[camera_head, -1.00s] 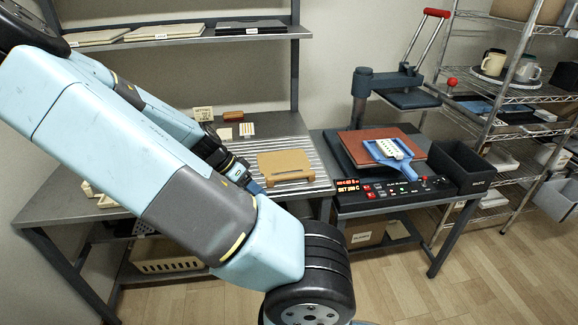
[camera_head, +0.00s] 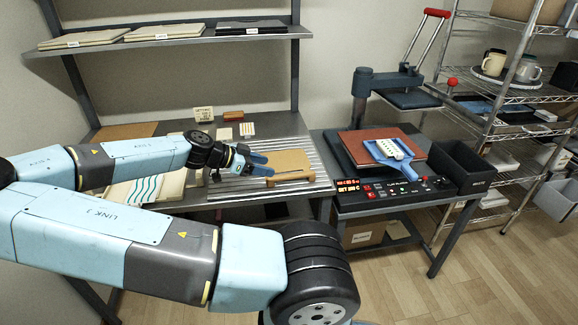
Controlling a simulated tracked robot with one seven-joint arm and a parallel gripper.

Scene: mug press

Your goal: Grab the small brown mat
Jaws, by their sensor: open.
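Nothing shows held between the fingers.
A flat brown board (camera_head: 127,130) and striped papers (camera_head: 140,190) lie on the bench's left.

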